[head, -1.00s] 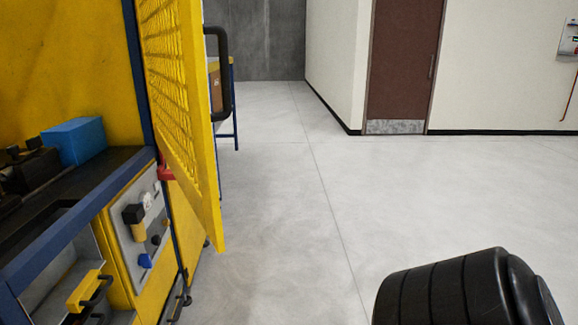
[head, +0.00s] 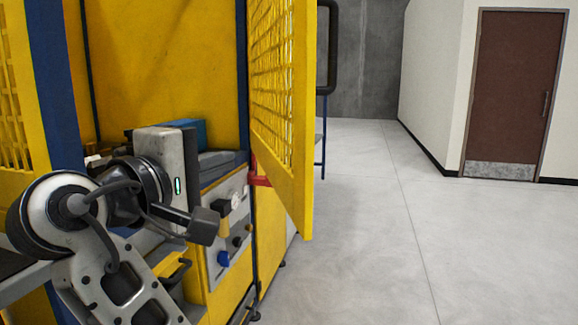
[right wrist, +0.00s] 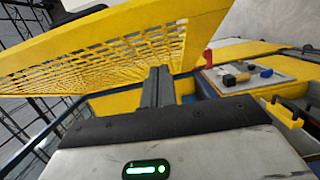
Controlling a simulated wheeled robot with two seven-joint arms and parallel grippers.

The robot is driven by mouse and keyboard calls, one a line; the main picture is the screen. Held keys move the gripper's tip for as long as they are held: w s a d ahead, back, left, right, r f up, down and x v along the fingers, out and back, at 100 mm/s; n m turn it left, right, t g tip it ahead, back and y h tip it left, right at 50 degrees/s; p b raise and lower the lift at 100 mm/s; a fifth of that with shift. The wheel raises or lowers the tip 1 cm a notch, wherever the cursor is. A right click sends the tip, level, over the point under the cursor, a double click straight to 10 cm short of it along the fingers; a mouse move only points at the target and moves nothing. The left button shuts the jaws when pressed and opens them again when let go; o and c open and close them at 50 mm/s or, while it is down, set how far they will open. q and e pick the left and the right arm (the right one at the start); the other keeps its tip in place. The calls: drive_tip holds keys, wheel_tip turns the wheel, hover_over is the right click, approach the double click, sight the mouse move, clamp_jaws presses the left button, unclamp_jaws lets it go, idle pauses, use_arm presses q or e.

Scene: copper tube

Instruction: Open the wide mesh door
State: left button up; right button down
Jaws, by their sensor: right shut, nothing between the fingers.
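The wide mesh door (head: 272,85) is a yellow framed panel. It stands swung out from the yellow machine, seen at a steep angle. Its black bar handle (head: 331,45) is on the door's right side in the head view. My right gripper (head: 205,225) is shut and empty, left of the door and in front of the control panel. In the right wrist view my shut fingers (right wrist: 158,72) point toward the mesh door (right wrist: 120,50), overlapping its lower edge in the picture. I cannot tell whether they touch. My left gripper is not in view.
A control panel (head: 228,222) with a blue knob and a red bracket (head: 260,180) lie close to the gripper. A blue box (head: 190,130) is inside the machine. Open grey floor (head: 390,250) lies right of the door. A brown door (head: 512,85) is at the back right.

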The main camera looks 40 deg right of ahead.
drive_tip(key=s+a+r, duration=0.1)
drive_tip(key=s, duration=0.1)
drive_tip(key=g, duration=0.1)
approach(301, 139)
drive_tip(key=w+d, duration=0.1)
drive_tip(key=w, duration=0.3)
drive_tip(key=d, duration=0.3)
drive_tip(key=shift+s+d+f+m+h, duration=0.25)
drive_tip(key=shift+s+d+m+h, duration=0.05)
drive_tip(key=shift+s+d+h, duration=0.1)
drive_tip(key=shift+s+d, duration=0.15)
drive_tip(key=shift+d, duration=0.25)
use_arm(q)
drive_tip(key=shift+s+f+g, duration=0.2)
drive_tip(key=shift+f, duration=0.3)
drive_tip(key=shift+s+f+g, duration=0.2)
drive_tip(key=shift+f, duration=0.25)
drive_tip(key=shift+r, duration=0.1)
